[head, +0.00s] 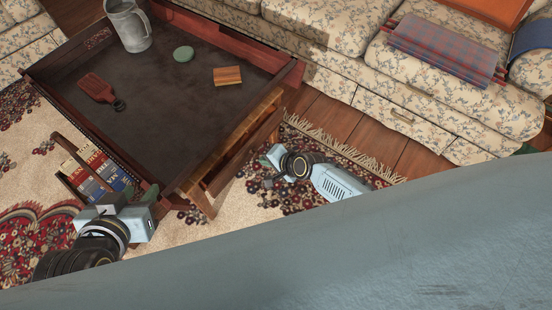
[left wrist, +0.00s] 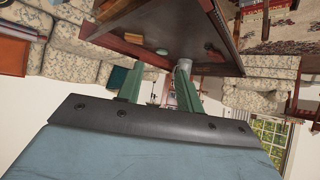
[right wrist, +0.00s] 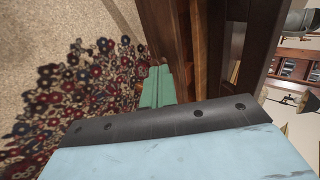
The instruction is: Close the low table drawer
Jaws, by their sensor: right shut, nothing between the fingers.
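The low table (head: 140,95) has a dark, rimmed top and stands at upper left in the head view. At its near right end, a lighter wooden drawer front (head: 240,138) runs along the edge; how far the drawer stands out is hard to tell. My right gripper (head: 268,157) is shut and empty, low beside this end and apart from the drawer front in the head view. In the right wrist view its green fingers (right wrist: 157,88) are together beside brown wood panels. My left gripper (head: 130,200) is open and empty near the table's near left corner; its spread fingers show in the left wrist view (left wrist: 160,88).
On the tabletop are a grey mug (head: 128,27), a green disc (head: 183,54), a wooden block (head: 227,76) and a red paddle (head: 97,88). Magazines (head: 95,172) sit in a rack beside the table. A floral sofa (head: 400,85) stands behind. Patterned rug lies around the table.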

